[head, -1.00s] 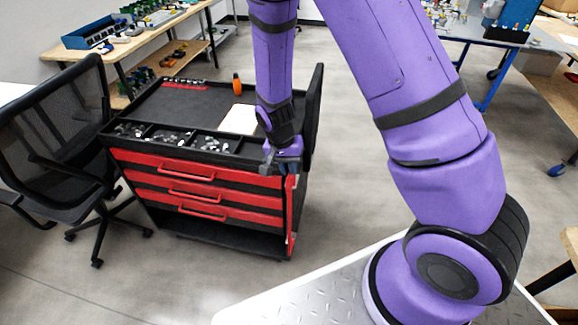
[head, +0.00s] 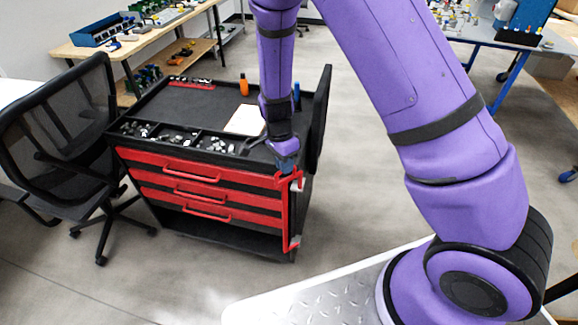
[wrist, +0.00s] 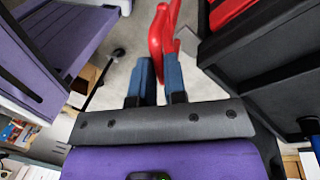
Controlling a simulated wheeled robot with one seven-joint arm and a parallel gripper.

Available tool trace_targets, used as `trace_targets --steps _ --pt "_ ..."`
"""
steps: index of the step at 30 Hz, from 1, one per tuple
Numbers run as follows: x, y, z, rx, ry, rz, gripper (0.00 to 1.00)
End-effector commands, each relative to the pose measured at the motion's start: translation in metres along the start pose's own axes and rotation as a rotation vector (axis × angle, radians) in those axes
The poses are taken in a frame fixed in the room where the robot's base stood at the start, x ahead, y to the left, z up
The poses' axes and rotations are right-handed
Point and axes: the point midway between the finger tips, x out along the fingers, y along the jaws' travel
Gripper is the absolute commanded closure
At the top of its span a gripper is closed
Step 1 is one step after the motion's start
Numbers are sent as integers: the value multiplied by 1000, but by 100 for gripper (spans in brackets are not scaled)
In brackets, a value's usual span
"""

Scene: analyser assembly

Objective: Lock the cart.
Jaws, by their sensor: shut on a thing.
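The cart is a black tool cart (head: 225,105) with red-fronted drawers (head: 190,176), standing left of my arm. A red locking bar (head: 287,220) runs down its front right corner, and its top stands away from the cart. My gripper (head: 287,166) is at the top of this bar. In the wrist view my blue fingers (wrist: 158,82) are shut on the red locking bar (wrist: 157,35), near its end. A small silver piece (wrist: 187,42) shows beside the bar. The exact contact is partly hidden in the head view.
The cart top carries trays of small parts (head: 180,140), a white sheet (head: 244,120) and an orange bottle (head: 244,86). An office chair (head: 65,130) stands close on the left. Workbenches are behind and to the right. The floor right of the cart is clear.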

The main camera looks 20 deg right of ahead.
Motion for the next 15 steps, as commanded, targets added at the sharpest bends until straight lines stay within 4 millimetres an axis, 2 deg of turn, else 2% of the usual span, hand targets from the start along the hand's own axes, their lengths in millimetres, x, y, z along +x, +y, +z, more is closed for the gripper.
trace_targets --steps 15 --pt "-6 -25 -9 476 -94 -2 100"
